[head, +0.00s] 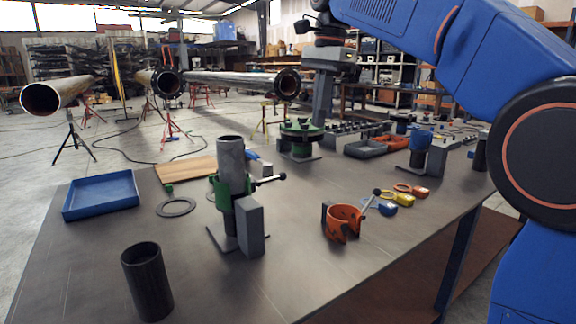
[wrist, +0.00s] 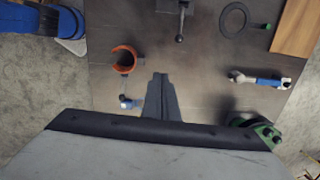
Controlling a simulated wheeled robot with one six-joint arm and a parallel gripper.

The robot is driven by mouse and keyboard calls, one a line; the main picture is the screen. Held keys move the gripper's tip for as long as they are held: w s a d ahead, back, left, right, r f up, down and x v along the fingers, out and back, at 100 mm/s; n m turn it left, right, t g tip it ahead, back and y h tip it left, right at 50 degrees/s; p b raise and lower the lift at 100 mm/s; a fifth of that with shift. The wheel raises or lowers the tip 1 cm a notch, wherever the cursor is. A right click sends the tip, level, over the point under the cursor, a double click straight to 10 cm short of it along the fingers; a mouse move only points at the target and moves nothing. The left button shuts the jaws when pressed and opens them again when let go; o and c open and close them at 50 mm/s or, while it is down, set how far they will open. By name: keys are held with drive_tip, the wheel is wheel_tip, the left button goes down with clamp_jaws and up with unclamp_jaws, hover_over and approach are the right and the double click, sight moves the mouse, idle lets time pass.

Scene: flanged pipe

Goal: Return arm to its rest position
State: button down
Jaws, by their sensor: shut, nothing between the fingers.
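My gripper (head: 320,118) hangs from the blue arm above the far middle of the workbench, pointing down. In the wrist view its dark fingers (wrist: 160,88) are together with nothing between them. It is in the air, apart from the things below. The grey pipe (head: 231,160) stands upright in a green clamp on the bench. A green flanged fitting (head: 302,138) stands behind it, close to the gripper in the head view; part of it shows at the wrist view's lower right (wrist: 264,132).
On the bench (head: 300,270) are a black tube (head: 147,283), a blue tray (head: 101,195), a flat grey ring (head: 176,207), an orange open clamp (head: 343,224) and several small coloured tools. A wooden board (head: 186,170) lies at the back. Long pipes on stands fill the floor behind.

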drive_tip(key=s+d+f+n+t, duration=0.1)
drive_tip(key=s+d+f+n, duration=0.3)
drive_tip(key=s+d+f, duration=0.3)
drive_tip(key=s+d+f+n+t, duration=0.2)
drive_tip(key=s+d+f, duration=0.5)
drive_tip(key=s+f, duration=0.5)
drive_tip(key=s+d+f+n+t+h, duration=0.1)
drive_tip(key=s+d+f+n, duration=0.4)
drive_tip(key=f, duration=1.2)
drive_tip(key=s+d, duration=0.3)
drive_tip(key=s, duration=0.2)
drive_tip(key=shift+s+n+t, duration=0.15)
drive_tip(key=shift+n+t, duration=0.15)
